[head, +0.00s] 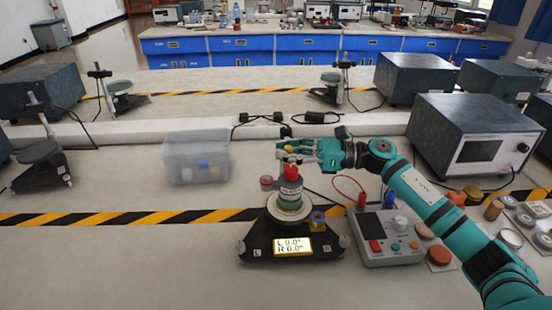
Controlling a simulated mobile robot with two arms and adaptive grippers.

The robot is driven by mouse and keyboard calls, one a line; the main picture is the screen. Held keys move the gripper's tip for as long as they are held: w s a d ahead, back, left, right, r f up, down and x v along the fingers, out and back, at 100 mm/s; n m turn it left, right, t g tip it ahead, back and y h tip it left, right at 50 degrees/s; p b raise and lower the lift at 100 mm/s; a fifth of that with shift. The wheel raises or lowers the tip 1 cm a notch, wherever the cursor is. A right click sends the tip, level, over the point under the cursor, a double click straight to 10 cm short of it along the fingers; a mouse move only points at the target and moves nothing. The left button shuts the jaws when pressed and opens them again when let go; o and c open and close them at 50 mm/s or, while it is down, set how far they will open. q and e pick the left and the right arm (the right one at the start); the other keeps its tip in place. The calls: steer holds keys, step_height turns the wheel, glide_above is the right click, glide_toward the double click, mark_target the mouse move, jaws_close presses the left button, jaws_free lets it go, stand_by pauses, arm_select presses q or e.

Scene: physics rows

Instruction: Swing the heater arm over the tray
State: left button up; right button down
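My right gripper (290,154) reaches in from the right on a teal arm. Its fingertips are above a red-topped part (291,173) on the instrument in the middle of the bench. Small yellow spots show at the fingertips; I cannot tell whether the fingers touch or hold anything. The instrument has a black three-cornered base (290,246), a lit display (292,246) reading L 0.0° and R 0.0°, and a round greenish tray (288,204) under a labelled cylinder (290,190). I cannot make out a separate heater arm. My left gripper is not in view.
A control box (395,236) with red and blue terminals stands right of the instrument. A clear plastic box (196,160) is to its left. A large meter box (473,135) and small round samples (510,238) are at the right. The bench's front left is clear.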

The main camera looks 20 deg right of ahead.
steer(key=c, duration=2)
jaws_free()
steer(key=shift+d+f, duration=0.1)
steer(key=shift+d, duration=0.05)
steer(key=o, duration=0.5)
steer(key=shift+s+d, duration=0.35)
steer(key=shift+d, duration=0.15)
steer(key=shift+w+a, duration=0.1)
steer(key=shift+a, duration=0.1)
steer(key=v, duration=1.2)
